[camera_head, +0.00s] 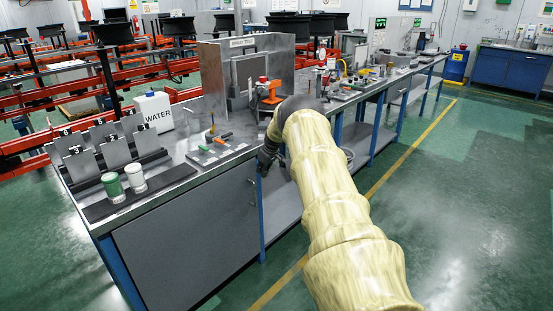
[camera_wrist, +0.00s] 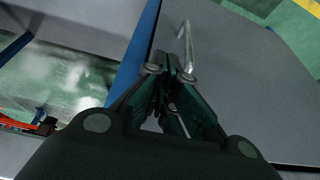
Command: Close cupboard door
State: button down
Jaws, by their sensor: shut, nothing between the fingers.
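The cupboard door (camera_head: 185,235) is a grey panel under the near end of the workbench. It also fills the right of the wrist view (camera_wrist: 245,85), with a thin metal bar handle (camera_wrist: 187,42) near its edge beside a blue post. In the head view the door looks about in line with the bench front; I cannot tell whether a small gap is left. My gripper (camera_head: 264,165) is at the right end of the cupboard, just below the bench top. In the wrist view my gripper (camera_wrist: 172,68) is shut and empty, its tips close to the handle. Contact cannot be told.
The metal bench top holds a white water container (camera_head: 154,112), a green-topped jar (camera_head: 113,187), a white jar (camera_head: 135,177) and a tray of tools (camera_head: 222,148). Blue legs and a lower shelf (camera_head: 283,212) lie right of the cupboard. The green floor (camera_head: 470,190) at right is clear.

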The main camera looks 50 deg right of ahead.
jog(key=s+v, duration=0.1)
jog(key=v, duration=1)
jog(key=shift+a+f+b, duration=0.25)
jog(key=shift+a+b, duration=0.1)
jog(key=shift+b, duration=0.05)
